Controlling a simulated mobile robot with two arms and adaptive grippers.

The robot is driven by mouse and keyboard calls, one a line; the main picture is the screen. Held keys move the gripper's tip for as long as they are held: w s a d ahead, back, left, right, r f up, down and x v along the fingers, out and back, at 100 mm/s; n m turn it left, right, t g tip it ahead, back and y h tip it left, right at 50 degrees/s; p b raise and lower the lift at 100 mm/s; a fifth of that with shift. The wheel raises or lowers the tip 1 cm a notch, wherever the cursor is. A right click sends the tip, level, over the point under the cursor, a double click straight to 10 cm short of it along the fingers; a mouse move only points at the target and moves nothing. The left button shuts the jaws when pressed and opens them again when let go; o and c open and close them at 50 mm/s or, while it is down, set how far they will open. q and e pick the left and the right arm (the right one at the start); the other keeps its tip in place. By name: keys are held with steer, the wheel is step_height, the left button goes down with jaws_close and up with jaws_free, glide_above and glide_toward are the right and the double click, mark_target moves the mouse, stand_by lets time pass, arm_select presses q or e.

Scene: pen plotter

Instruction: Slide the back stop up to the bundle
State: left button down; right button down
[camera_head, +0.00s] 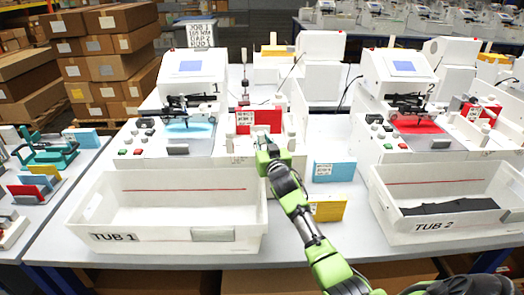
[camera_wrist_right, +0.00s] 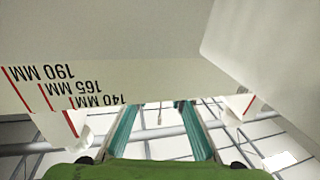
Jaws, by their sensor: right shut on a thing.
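My right gripper (camera_head: 266,152) is at the front of the white feeder to the right of machine 1. A red bundle (camera_head: 264,118) stands upright in the feeder, behind the gripper. In the right wrist view my two teal fingers (camera_wrist_right: 160,132) stand apart, and their tips pass out of sight behind a white part. I take this white part for the back stop (camera_wrist_right: 150,85); the exact grip is hidden. An upside-down scale (camera_wrist_right: 65,86) reads 190, 165 and 140 MM with red lines. My left gripper is not in view.
Tub 1 (camera_head: 160,242) looks empty; tub 2 (camera_head: 430,226) holds dark material (camera_head: 450,206). A blue packet (camera_head: 334,171) and a yellow packet (camera_head: 327,210) stand between the tubs, near my right arm. Machine 1 (camera_head: 190,75) is close on the left.

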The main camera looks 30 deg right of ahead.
steer(key=shift+w+d, duration=0.2)
steer(key=shift+w, duration=0.15)
steer(key=c, duration=1.8)
jaws_free()
steer(key=v, duration=1.2)
steer(key=shift+c, duration=0.5)
